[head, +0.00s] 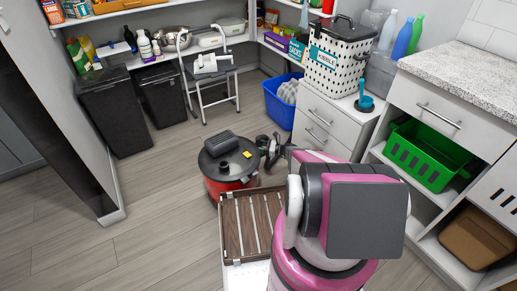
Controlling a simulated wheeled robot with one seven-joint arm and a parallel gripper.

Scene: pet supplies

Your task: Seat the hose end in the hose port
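A canister vacuum (223,183) with a red body and dark lid stands upright on the floor near the middle of the head view. Its lid carries a dark grey block-shaped handle and a small yellow label. My gripper (269,149) is at the vacuum's right side, close to the lid's edge. It is small, dark and partly behind my own arm, so I cannot tell whether its fingers are open or whether they touch the vacuum. I cannot make out the hose end or the hose port apart from the dark parts there.
A white drawer unit (318,122) and a blue bin (283,103) stand behind and right. A step stool (214,88) and dark bins (117,116) are at the back. A counter with a green basket (425,157) is at right. The floor left of the vacuum is clear.

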